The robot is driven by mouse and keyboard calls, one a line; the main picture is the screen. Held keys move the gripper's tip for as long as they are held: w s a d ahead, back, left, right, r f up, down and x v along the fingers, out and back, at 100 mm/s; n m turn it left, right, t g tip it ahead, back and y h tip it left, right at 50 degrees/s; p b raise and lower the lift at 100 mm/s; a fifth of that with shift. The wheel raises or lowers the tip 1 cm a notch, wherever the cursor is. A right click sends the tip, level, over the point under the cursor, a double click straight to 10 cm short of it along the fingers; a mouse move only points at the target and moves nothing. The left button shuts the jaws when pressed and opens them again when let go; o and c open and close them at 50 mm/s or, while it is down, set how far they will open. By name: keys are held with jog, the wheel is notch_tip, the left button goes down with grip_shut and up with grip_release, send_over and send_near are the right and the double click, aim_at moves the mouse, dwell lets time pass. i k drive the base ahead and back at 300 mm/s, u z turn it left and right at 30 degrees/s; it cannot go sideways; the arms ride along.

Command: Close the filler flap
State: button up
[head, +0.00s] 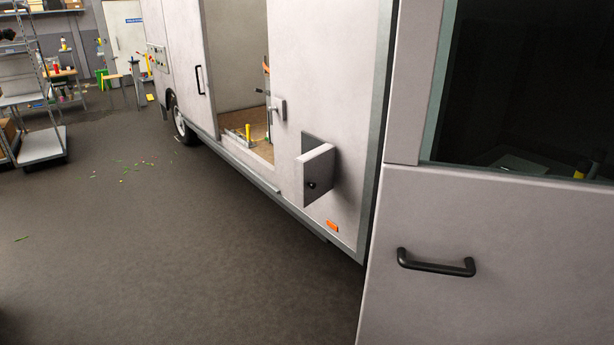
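The filler flap (318,177) is a small pale square panel on the side of the white van. It stands open, swung out from the van's side, with a small dark knob near its lower edge. A dark recess edge shows behind its top, and the inside of the opening is mostly hidden by the flap. My gripper is not in view.
The van's side doorway (238,70) is open left of the flap. A door with a black handle (436,263) stands close at the right. A wheeled rack (38,140) stands far left.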

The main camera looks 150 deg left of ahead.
aim_at(313, 170)
jog(key=z, duration=0.2)
jog(key=k, duration=0.1)
jog(key=u, duration=2.65)
jog(key=k, duration=0.2)
jog(key=u, duration=1.9)
jog(key=i, duration=0.75)
jog(key=z, duration=0.05)
